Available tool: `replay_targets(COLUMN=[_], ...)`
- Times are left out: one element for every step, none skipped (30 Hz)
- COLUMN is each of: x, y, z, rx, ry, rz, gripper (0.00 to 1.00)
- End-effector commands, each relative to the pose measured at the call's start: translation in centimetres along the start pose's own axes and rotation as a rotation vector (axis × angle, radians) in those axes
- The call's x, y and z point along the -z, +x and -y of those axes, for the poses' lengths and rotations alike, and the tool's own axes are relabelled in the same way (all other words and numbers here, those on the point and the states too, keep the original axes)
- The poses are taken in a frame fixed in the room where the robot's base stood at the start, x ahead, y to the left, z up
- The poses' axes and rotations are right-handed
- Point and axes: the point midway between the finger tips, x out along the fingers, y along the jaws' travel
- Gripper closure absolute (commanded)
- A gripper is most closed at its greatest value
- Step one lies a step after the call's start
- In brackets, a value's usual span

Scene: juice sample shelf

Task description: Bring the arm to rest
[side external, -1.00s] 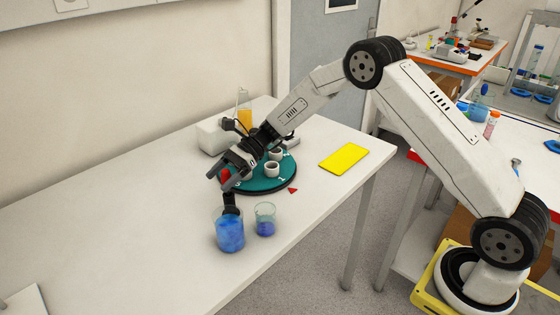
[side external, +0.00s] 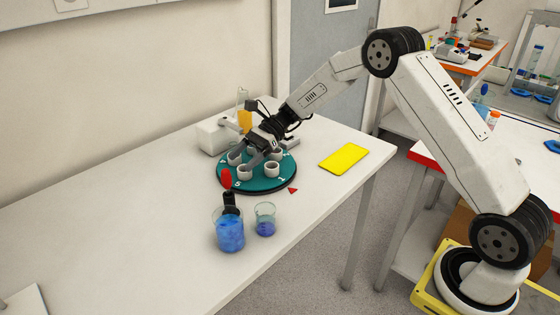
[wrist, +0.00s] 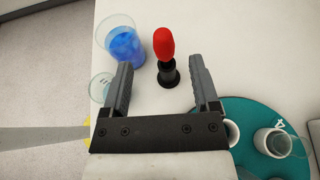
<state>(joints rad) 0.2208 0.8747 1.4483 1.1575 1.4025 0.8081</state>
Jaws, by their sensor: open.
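My gripper (side external: 243,163) is open and empty, above the left part of the teal round tray. In the wrist view its two fingers (wrist: 160,68) are spread apart. A black-handled thing with a red top (wrist: 163,43) stands upright on the table ahead of the fingers, clear of both. In the side view its red top (side external: 226,179) shows just below and left of my gripper, and its black lower part is partly hidden behind a blue-filled beaker (side external: 230,236).
The teal tray (side external: 277,184) holds several white cups. A small beaker (side external: 265,221) stands right of the blue one. A red marker (side external: 293,190) and yellow pad (side external: 343,158) lie to the right. A white device (side external: 212,138) and orange-filled vessel (side external: 245,121) stand behind.

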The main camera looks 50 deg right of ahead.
Motion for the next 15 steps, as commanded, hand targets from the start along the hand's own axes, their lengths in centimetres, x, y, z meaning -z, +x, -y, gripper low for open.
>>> replay_targets(x=[-0.1,-0.1,0.0,0.1,0.1,0.3,0.4,0.5,0.7,0.8,0.9,1.2,1.3,1.5,1.7], y=[0.1,0.2,0.3,0.3,0.4,0.5,0.6,0.6,0.6,0.7,0.7,0.6,0.5,0.4,0.3], z=[-0.3,-0.6,-0.9,-1.3,-1.6,-2.2,-2.7,-3.2,-4.0,-4.7,-5.3,-6.2,-6.9,-7.6,-8.6], rx=[-0.004,-0.008,-0.013,-0.019,-0.024,-0.034,-0.041,-0.050,-0.064,-0.076,-0.089,-0.108,-0.123,-0.139,-0.162], ry=[-0.011,-0.019,-0.033,-0.046,-0.060,-0.082,-0.100,-0.122,-0.152,-0.179,-0.205,-0.244,-0.277,-0.310,-0.356], rz=[-0.016,-0.030,-0.053,-0.072,-0.095,-0.127,-0.153,-0.182,-0.223,-0.254,-0.287,-0.332,-0.367,-0.401,-0.447], gripper=[0.22,0.22,0.22,0.22,0.22,0.22,0.22,0.22,0.22,0.22,0.22,0.22,0.22,0.22,0.22])
